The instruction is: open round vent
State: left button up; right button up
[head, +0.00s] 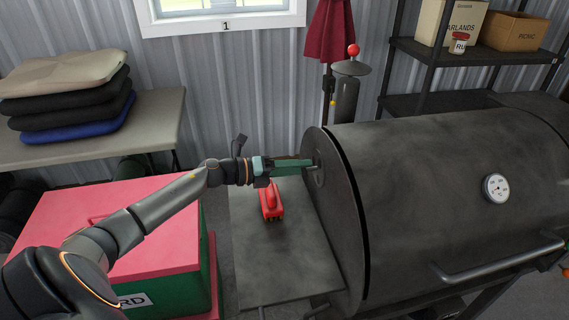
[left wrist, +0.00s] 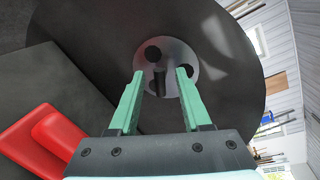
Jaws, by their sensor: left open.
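The round vent (left wrist: 172,52) is a grey disc on the dark flat end of a barrel-shaped grill (head: 420,190). It has dark round spots that look like holes, and a dark knob (left wrist: 160,84) stands out from it. In the head view the vent (head: 319,178) shows only in part, at a steep angle behind the fingers. My left gripper (head: 310,164) reaches in from the left, level with the vent. In the left wrist view its green fingers (left wrist: 160,74) are open, one on each side of the knob. I cannot tell whether they touch the disc. My right gripper is not in view.
A red object (head: 271,202) sits on the grill's side shelf (head: 262,262) below my left gripper. A red-topped green chest (head: 120,215) stands at left. A table (head: 80,145) with folded cloths is behind it. A grey tank (head: 346,98) stands behind the grill.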

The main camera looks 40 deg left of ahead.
pick_arm(q)
jog(key=v, duration=1.2)
jog(key=shift+s+a, duration=0.1)
dwell(0.4)
